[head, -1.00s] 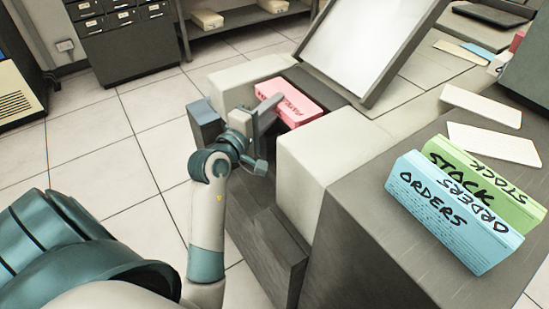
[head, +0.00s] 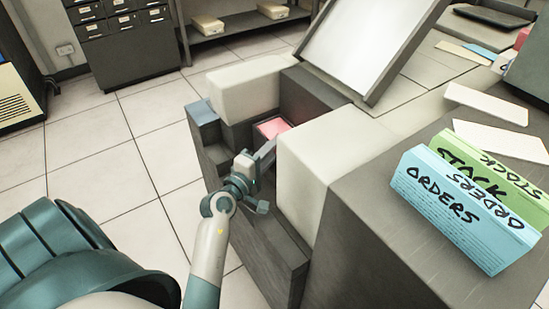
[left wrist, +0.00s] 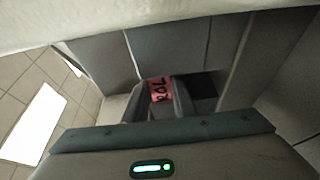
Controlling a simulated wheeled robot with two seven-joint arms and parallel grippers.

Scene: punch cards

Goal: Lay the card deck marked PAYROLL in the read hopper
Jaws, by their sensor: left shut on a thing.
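The pink PAYROLL deck (head: 272,127) is down in the dark recess of the read hopper (head: 308,92), between two pale blocks. Only a small part of its pink top shows in the head view. My left gripper (head: 266,150) reaches into the recess and is shut on the deck. In the left wrist view the pink deck (left wrist: 158,90), with a few black letters showing, sits between the two fingers (left wrist: 160,100). Whether the deck touches the recess floor is hidden. My right gripper is not in view.
A blue ORDERS deck (head: 455,215) and a green STOCK deck (head: 500,180) stand on the grey machine top at the right. Pale blocks (head: 245,88) (head: 320,150) flank the recess. A tilted white panel (head: 365,40) rises behind it. White cards (head: 485,103) lie at the right.

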